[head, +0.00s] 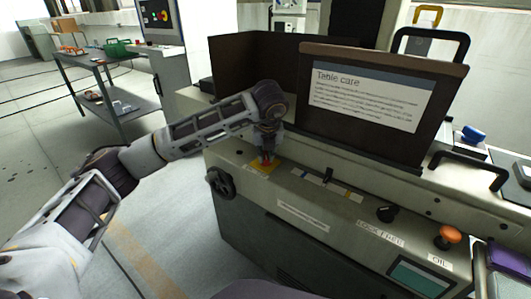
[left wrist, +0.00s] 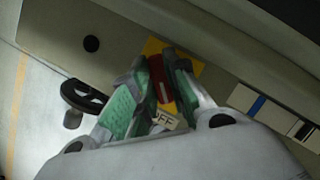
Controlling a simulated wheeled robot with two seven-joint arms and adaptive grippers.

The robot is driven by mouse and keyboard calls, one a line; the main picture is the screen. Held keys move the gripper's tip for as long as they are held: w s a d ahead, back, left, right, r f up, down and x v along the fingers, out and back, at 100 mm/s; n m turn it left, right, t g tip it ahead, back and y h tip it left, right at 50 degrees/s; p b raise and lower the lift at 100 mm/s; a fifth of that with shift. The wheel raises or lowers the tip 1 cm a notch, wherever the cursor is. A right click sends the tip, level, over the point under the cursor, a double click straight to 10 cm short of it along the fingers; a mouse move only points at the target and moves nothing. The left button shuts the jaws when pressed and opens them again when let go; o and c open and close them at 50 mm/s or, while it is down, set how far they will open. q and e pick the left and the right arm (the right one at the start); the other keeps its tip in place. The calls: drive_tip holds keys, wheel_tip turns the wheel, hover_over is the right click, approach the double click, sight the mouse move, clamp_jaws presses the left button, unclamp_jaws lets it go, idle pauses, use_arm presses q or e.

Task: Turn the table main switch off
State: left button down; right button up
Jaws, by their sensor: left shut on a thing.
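The table main switch (head: 267,160) is a red handle on a yellow plate (head: 261,168), at the left end of the machine's front ledge. In the left wrist view the red switch (left wrist: 160,88) stands between the green-padded fingers of my left gripper (left wrist: 162,75), over the yellow plate. A label reading "FF" shows just below it, partly covered by a finger. My left gripper (head: 268,155) points down and is shut on the red handle. Which way the handle is turned is hard to tell. My right gripper is not in view.
A black handwheel (head: 221,183) sits on the machine front below the switch. A "Table care" board (head: 365,100) stands behind the ledge. Further right are a black knob (head: 386,213) and an orange button (head: 449,236). A shelf table (head: 110,85) stands back left, with clear floor before it.

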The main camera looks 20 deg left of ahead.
use_arm(q)
drive_tip(key=shift+n, duration=0.3)
drive_tip(key=c, duration=1.4)
unclamp_jaws()
drive_tip(key=shift+v, duration=6)
drive_tip(key=shift+d, duration=0.1)
